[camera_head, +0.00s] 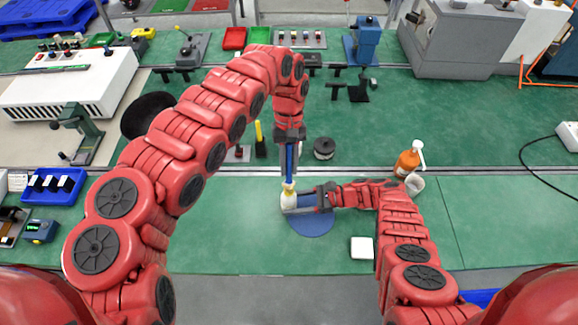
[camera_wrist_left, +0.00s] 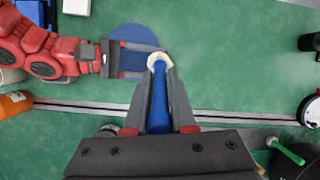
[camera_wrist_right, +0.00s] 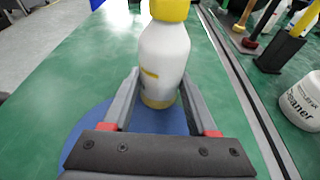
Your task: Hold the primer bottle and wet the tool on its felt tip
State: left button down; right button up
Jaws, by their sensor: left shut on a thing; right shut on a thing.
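The primer bottle (camera_head: 287,201) is white with a yellow top and stands upright at the blue round mat (camera_head: 312,224). My right gripper (camera_head: 296,202) is shut around its body from the right; in the right wrist view the bottle (camera_wrist_right: 163,62) is between the fingers. My left gripper (camera_head: 289,160) points down above it, shut on a blue tool (camera_head: 290,164). The tool's lower end is right at the bottle's top. In the left wrist view the blue tool (camera_wrist_left: 170,95) ends at a cream-coloured rim; whether it touches the felt is unclear.
An orange bottle (camera_head: 406,163) and a white cup (camera_head: 415,183) stand near my right arm. A white square block (camera_head: 362,247) lies at the front. The mat's front right is clear.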

aim_at(289, 160)
pick_arm(q)
jog(key=shift+r, duration=2.95)
pick_arm(e)
jog(key=o, duration=1)
jog(key=shift+o, duration=0.2)
